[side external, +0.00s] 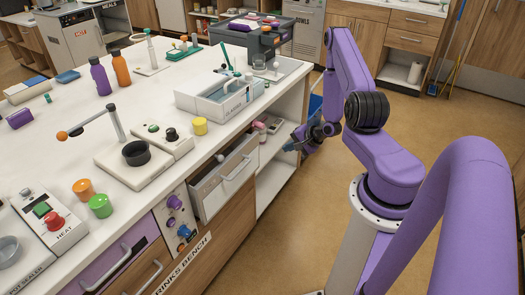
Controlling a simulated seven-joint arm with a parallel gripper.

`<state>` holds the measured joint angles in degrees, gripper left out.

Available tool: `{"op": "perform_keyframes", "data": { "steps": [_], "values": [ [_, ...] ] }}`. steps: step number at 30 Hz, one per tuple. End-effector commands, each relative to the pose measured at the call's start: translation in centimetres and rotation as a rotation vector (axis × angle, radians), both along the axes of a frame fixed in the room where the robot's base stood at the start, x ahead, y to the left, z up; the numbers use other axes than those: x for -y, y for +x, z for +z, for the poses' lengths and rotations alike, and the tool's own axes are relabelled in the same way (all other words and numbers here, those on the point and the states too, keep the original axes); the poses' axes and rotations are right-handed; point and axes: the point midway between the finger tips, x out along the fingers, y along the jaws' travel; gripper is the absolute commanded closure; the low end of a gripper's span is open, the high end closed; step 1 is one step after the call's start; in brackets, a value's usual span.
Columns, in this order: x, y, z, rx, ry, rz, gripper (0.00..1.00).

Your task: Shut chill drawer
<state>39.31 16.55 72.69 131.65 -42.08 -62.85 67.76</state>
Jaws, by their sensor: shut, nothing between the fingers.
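A pale grey drawer (221,189) with a long bar handle sits under the white worktop, at the middle of the bench front. It appears to be the chill drawer, but I can read no label on it. It stands out from the bench, and part of its open top shows. My gripper (292,146) is shut and empty. It is to the right of the drawer, in front of the open shelves, and apart from the handle. The fingertips are small and dark in this view.
A knob panel (177,218) is left of the drawer. Open shelves (278,163) with small items are to its right. The floor (290,235) before the bench is clear.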

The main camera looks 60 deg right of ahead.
Motion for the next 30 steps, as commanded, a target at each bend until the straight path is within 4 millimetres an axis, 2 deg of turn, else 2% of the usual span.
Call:
{"op": "perform_keyframes", "data": {
  "steps": [5,22,30],
  "values": [
    [-0.3,0.9,-0.6,0.014,-0.003,0.018,1.0],
    [-0.3,7.5,-6.7,0.011,-0.003,0.015,1.0],
    [-0.2,10.8,-6.6,0.012,-0.004,0.015,1.0]
  ]
}}
